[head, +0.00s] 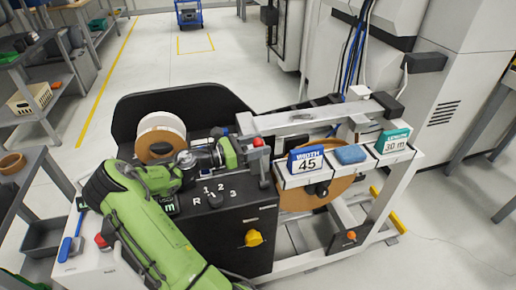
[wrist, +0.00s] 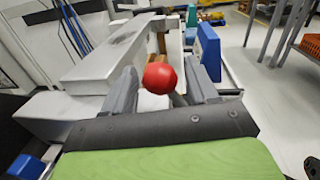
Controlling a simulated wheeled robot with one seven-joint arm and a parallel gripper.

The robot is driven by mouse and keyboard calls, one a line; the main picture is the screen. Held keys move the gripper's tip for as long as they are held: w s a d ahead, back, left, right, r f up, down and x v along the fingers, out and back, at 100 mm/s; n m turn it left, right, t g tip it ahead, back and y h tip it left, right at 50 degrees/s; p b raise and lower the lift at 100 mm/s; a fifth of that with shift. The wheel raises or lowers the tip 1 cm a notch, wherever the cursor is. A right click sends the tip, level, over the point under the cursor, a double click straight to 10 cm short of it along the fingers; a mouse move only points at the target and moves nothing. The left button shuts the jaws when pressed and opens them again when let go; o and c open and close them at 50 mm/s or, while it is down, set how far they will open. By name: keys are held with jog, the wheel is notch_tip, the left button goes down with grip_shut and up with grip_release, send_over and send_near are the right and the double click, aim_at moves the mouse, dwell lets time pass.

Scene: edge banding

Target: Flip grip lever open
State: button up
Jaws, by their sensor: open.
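The grip lever shows as a round red knob (head: 257,142) at the left end of the machine's grey top beam. In the wrist view the red knob (wrist: 160,76) is large and close, between my two grey fingers. My gripper (wrist: 161,90) is open, with one finger on each side of the knob; I cannot tell whether either finger touches it. In the head view my gripper (head: 245,150) is at the end of my green arm, just left of the knob. The lever's shaft is mostly hidden behind the knob and my gripper.
A grey beam (head: 295,121) runs right from the lever. A blue "WIDTH 45" sign (head: 306,160), a blue block (head: 350,154) and a green sign (head: 393,139) stand on white boxes. A tape roll (head: 161,136) is left. A yellow knob (head: 253,238) is on the front.

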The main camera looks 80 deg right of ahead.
jog(key=shift+s+d, duration=0.15)
jog(key=shift+s, duration=0.05)
grip_shut()
jog(key=shift+r, duration=0.1)
jog(key=shift+s+a+r+m+p, duration=0.25)
jog(key=shift+a+m+p, duration=0.1)
jog(key=shift+a+m, duration=0.15)
jog(key=shift+s+a+r+m+p, duration=0.2)
jog(key=shift+a+m+p, duration=0.15)
jog(key=shift+a+m, duration=0.1)
jog(key=s+a+f+m+g+b, duration=0.1)
jog(key=s+a+m+b, duration=0.1)
jog(key=s+a+m, duration=0.3)
jog(key=shift+s+a+m, duration=0.15)
jog(key=shift+a+m, duration=1.8)
jog(key=shift+m, duration=0.9)
jog(key=shift+f, duration=0.15)
grip_release()
